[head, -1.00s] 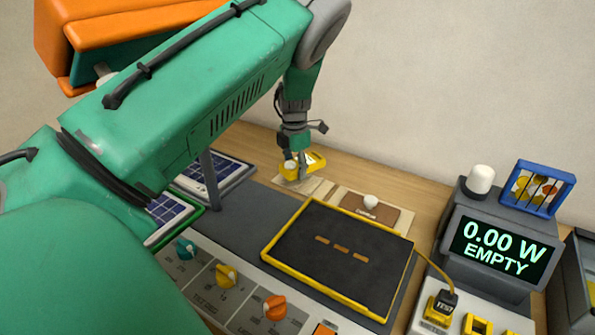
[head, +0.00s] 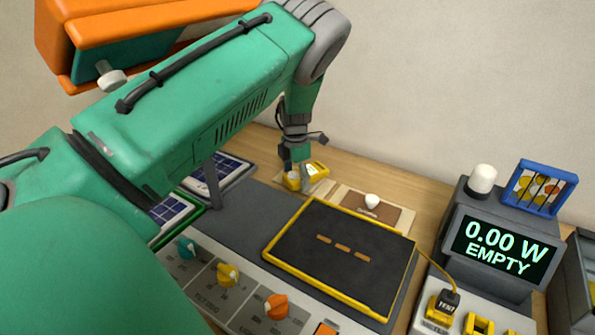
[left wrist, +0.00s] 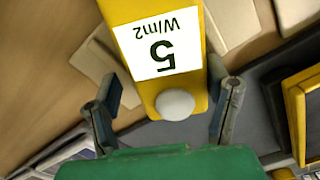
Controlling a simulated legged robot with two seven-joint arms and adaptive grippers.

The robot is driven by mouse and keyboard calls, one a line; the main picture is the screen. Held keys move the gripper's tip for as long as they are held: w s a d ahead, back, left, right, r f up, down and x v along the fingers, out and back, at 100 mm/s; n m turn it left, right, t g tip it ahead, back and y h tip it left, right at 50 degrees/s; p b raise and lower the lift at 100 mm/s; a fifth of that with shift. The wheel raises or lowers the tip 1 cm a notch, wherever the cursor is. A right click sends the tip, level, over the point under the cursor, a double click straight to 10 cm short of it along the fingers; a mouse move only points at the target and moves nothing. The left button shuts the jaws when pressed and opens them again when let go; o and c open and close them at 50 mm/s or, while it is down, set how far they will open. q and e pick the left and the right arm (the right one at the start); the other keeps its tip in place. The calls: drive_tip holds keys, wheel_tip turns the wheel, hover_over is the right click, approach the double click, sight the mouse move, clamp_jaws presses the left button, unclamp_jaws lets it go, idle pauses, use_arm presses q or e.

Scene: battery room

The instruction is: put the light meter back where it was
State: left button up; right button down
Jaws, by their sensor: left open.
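The light meter is a yellow block with a white label and a pale round dome. It shows in the head view (head: 318,169) at the back of the bench, partly hidden by my left gripper (head: 298,177). In the left wrist view the light meter (left wrist: 160,45) reads "5 W/m2". My left gripper (left wrist: 164,108) is open, with one finger on each side of the meter's domed end and gaps showing beside it. The meter appears to rest on a pale board (head: 323,190). My right gripper is not in view.
A dark panel with a yellow rim (head: 267,255) lies in front and to the right. A brown plate with a white knob (head: 372,201) is right of the meter. A display reading "0.00 W EMPTY" (head: 500,247) stands farther right. Solar panels (head: 222,170) lie left.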

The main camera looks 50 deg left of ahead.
sight(297, 172)
use_arm(q)
drive_tip(key=shift+d+r, duration=0.15)
drive_tip(key=shift+d, duration=0.2)
wheel_tip(297, 172, up, 11)
drive_tip(key=shift+a+f, duration=0.1)
drive_tip(key=shift+s+r, duration=0.1)
drive_tip(key=shift+r, duration=0.65)
drive_tip(key=shift+a+f, duration=0.1)
